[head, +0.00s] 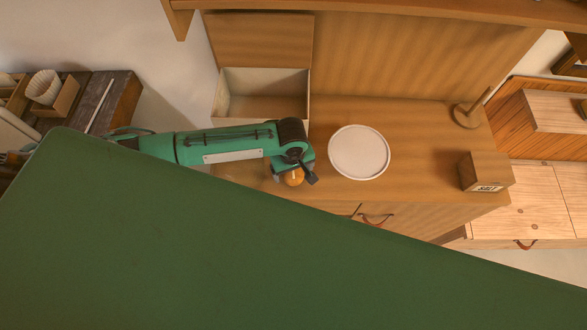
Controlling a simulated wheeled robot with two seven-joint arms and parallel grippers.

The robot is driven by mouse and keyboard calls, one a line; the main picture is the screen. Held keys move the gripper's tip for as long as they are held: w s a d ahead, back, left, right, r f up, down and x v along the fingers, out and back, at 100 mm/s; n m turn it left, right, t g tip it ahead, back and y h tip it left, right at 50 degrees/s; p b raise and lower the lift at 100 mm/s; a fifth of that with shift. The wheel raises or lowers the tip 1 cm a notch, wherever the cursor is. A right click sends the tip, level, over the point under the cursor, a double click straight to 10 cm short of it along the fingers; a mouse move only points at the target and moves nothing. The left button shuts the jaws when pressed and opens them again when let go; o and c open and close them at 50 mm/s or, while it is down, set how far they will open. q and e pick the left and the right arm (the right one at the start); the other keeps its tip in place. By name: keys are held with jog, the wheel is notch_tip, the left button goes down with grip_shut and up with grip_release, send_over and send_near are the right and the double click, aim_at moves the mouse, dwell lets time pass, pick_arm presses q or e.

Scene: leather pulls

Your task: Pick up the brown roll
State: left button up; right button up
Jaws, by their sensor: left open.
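The brown roll (292,178) is a small, rounded, orange-brown thing near the front edge of the wooden counter, left of the white plate (359,152). My left arm reaches in from the left, and my left gripper (299,177) is over the roll and partly covers it. The gripper is open. A dark finger shows just right of the roll; whether it touches the roll I cannot tell. My right gripper does not show.
An open pale bin (218,95) stands behind my left arm. A wooden salt box (484,172) and a round-based wooden stand (467,116) are at the right of the counter (420,150). Drawers with leather pulls (377,220) are below. The lower picture is blocked by a large green surface.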

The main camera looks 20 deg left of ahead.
pick_arm(q)
jog(key=shift+f, duration=0.4)
jog(key=c, duration=1.1)
jog(key=shift+r, duration=0.1)
